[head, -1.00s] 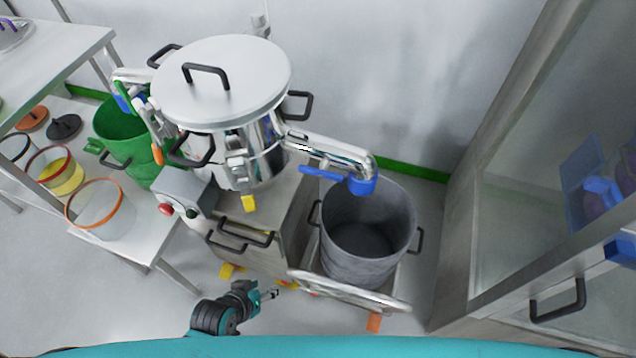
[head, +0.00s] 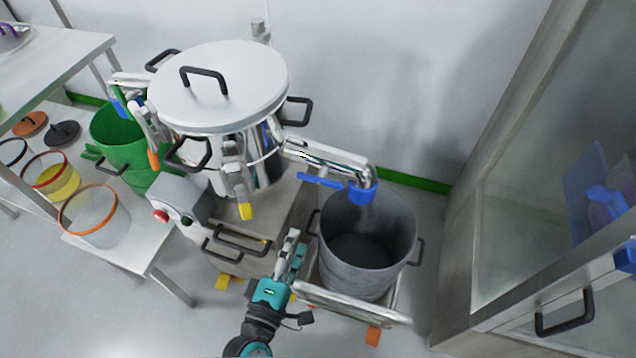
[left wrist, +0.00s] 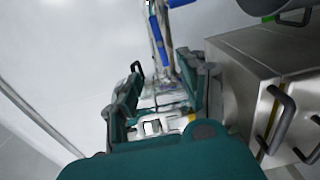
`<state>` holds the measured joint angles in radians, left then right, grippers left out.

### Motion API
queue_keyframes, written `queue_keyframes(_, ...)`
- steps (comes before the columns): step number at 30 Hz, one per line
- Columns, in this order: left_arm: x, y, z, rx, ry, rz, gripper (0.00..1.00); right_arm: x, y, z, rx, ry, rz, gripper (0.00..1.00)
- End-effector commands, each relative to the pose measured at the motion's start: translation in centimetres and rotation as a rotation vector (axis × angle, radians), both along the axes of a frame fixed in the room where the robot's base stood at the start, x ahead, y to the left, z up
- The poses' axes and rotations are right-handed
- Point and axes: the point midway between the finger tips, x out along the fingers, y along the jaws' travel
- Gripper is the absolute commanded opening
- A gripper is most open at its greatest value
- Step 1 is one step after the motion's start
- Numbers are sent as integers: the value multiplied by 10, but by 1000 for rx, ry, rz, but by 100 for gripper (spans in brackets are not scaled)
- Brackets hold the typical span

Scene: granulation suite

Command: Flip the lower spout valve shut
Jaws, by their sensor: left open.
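The shiny lower spout (head: 335,158) runs right from the steel vessel (head: 250,150) and ends in a blue collar (head: 362,193) over the grey bin (head: 350,277). Its valve lever, a thin blue handle (head: 320,181), sticks out to the left of the collar, roughly level. My left gripper (head: 291,240) is open and empty, below the lever and left of the bin, apart from both. In the left wrist view my open fingers (left wrist: 165,88) show, with a blue bar (left wrist: 155,32) beside a shiny pipe beyond them. My right gripper is not in view.
The vessel stands on a steel cabinet with black handles (head: 242,240). The bin stands on a low platform with a front rail (head: 352,300). A glass-fronted cabinet (head: 540,220) is at right.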

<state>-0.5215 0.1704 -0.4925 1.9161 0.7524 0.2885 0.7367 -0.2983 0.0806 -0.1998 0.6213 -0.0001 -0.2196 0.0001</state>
Motion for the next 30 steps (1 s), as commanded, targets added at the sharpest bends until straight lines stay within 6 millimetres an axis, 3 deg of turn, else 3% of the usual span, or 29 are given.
queue_keyframes(18, 124, -40, 2, 3, -2, -1, 42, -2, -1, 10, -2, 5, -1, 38)
queue_keyframes(24, 146, -47, 1, 5, -2, -2, 42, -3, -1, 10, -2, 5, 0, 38)
queue_keyframes(30, 151, -49, 0, 6, 0, -2, 42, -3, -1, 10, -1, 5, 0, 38)
